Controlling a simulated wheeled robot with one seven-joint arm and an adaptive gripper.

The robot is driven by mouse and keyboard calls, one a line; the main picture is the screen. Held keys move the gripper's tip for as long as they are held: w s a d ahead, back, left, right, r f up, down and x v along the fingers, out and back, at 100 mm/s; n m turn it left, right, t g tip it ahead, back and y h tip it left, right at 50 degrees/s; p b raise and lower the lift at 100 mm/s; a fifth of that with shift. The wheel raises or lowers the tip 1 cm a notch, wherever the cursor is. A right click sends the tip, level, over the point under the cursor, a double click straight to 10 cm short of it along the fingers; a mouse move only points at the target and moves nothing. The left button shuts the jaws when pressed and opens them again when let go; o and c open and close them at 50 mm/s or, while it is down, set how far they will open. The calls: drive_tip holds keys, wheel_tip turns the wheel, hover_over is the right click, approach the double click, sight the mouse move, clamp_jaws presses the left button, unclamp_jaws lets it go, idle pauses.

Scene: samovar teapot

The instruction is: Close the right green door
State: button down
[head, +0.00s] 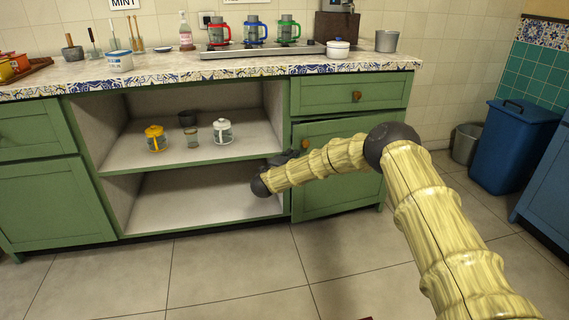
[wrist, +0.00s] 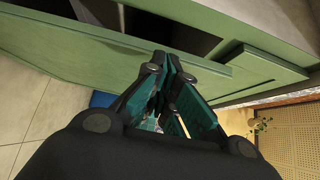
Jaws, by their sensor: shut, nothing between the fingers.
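The right green door (head: 330,190) is below the green drawer (head: 340,95), at the right end of the counter. It looks slightly ajar, with a dark gap along its top. My arm crosses in front of it and hides its middle. My gripper (head: 285,157) is at the door's left edge, beside the open shelves, partly hidden by my wrist. In the wrist view my gripper (wrist: 163,60) is shut and empty, its tips close to a green panel (wrist: 95,50) with a dark opening behind it. I cannot tell whether they touch.
The open shelves (head: 190,195) left of the door hold a yellow-lidded jar (head: 155,138), a white-lidded jar (head: 222,131) and small cups. A blue bin (head: 510,140) and a metal bucket (head: 465,145) stand to the right. The tiled floor (head: 240,270) in front is clear.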

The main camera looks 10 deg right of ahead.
drive_tip(key=shift+w, duration=0.75)
drive_tip(key=shift+s+a, duration=0.1)
